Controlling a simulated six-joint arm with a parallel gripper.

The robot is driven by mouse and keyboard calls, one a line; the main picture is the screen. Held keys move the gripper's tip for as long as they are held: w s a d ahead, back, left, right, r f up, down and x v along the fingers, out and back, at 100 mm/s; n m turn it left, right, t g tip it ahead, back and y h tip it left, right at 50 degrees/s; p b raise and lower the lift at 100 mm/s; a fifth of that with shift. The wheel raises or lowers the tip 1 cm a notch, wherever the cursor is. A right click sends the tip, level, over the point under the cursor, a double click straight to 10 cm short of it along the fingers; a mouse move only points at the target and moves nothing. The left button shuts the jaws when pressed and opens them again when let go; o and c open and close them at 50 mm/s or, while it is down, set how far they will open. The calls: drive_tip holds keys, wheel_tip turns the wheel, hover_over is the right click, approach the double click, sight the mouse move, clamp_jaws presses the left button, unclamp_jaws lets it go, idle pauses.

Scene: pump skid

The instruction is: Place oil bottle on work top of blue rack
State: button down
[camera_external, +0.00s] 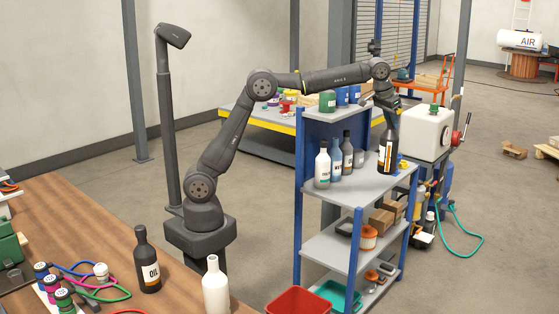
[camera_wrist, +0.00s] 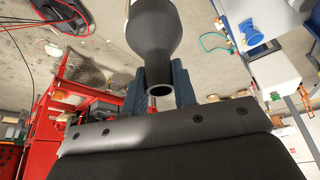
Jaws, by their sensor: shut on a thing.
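My gripper (camera_external: 388,101) is shut on the neck of a dark bottle (camera_external: 388,150) with a white and orange label, whose lettering I cannot read. The bottle hangs upright at the right part of the blue rack's grey work top (camera_external: 355,190); I cannot tell whether its base touches. In the wrist view, the dark bottle (camera_wrist: 153,35) has its open mouth toward the camera between my gripper's fingers (camera_wrist: 160,85). Another dark bottle marked OIL (camera_external: 148,262) stands on the wooden table at the lower left.
Several bottles, including a white one (camera_external: 322,165), stand on the work top's left and back part. A blue back panel (camera_external: 318,135) and upper shelf (camera_external: 320,111) rise behind. A white tank (camera_external: 426,132) is close on the right. The work top's front middle is clear.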

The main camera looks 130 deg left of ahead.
drive_tip(key=s+a+n+g, duration=0.1)
drive_tip(key=s+a+n, duration=0.3)
drive_tip(key=s+a, duration=0.8)
wheel_tip(320, 180, down, 11)
drive_tip(key=s+a+f, duration=0.7)
drive_tip(key=a+f, duration=0.2)
drive_tip(key=f, duration=0.2)
drive_tip(key=shift+a+f+y, duration=0.3)
idle(0.3)
drive_tip(key=shift+f, duration=0.2)
drive_tip(key=c, duration=1.2)
unclamp_jaws()
drive_tip(key=shift+o, duration=0.2)
